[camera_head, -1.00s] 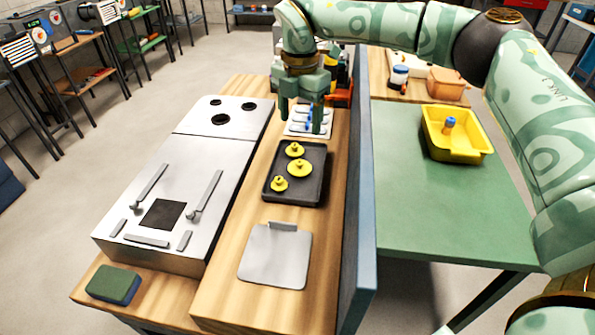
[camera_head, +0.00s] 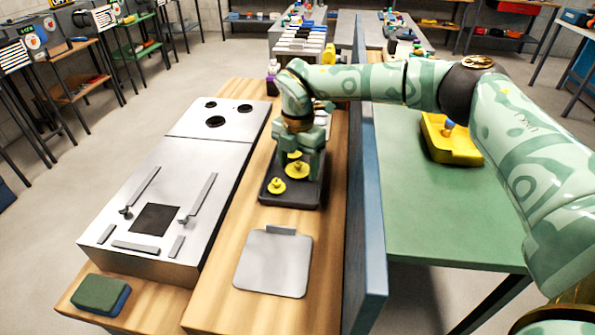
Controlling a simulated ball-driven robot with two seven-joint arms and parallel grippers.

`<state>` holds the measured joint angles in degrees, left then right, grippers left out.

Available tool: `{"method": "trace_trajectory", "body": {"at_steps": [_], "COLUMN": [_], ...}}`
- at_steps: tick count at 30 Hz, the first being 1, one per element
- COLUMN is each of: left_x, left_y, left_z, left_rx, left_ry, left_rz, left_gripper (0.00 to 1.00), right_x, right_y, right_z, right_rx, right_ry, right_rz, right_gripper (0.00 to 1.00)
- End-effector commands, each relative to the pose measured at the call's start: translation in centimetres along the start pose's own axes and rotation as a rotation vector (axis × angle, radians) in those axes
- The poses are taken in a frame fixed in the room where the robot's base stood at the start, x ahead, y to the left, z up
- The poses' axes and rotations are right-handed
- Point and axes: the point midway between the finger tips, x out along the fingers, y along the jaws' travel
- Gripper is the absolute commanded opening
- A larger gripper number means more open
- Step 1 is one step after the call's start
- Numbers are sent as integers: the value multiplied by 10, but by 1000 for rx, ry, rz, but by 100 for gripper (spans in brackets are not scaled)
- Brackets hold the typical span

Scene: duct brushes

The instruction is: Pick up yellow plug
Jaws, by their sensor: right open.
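Yellow plugs lie on a black tray (camera_head: 290,201) on the wooden bench. The front plug (camera_head: 276,186) is in plain sight at the tray's left. A larger yellow plug (camera_head: 297,171) sits to its right and farther back, partly hidden by my right gripper. A third yellow plug (camera_head: 294,155) shows between the fingers at the back. My right gripper (camera_head: 298,172) is open and points down over the rear part of the tray, its fingers to either side of the rear plugs. Whether it touches any plug I cannot tell. My left gripper is not in view.
A metal panel with round holes (camera_head: 205,150) lies left of the tray. A grey plate (camera_head: 273,265) lies in front. A blue divider (camera_head: 366,220) stands right of the bench. Beyond it a yellow bin (camera_head: 455,152) sits on a green table (camera_head: 440,215). A sponge (camera_head: 100,293) lies front left.

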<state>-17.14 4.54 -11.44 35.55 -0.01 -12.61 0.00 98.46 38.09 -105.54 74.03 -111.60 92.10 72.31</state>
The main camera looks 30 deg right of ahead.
Motion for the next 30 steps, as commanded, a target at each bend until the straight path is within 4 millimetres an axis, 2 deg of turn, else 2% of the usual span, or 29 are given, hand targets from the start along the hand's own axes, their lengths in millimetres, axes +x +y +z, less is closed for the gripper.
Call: {"method": "trace_trajectory", "body": {"at_steps": [1, 5, 15, 20, 25, 30], "left_x": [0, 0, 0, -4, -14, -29], "left_y": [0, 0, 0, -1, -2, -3], "left_z": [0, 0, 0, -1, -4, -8], "left_rx": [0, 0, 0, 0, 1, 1], "left_ry": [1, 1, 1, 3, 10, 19], "left_rz": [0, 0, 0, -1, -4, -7], "left_gripper": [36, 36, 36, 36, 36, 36], "right_x": [-1, -1, -1, -11, -40, -80], "right_y": [0, 0, 0, 0, 1, -15], "right_z": [0, 0, 0, 0, 0, -31], "right_rx": [0, -1, -1, -1, -1, -6], "right_ry": [0, 0, 0, -1, -1, -1], "right_rz": [0, 1, 1, 3, 6, 6], "right_gripper": [66, 30, 29, 29, 29, 29]}}
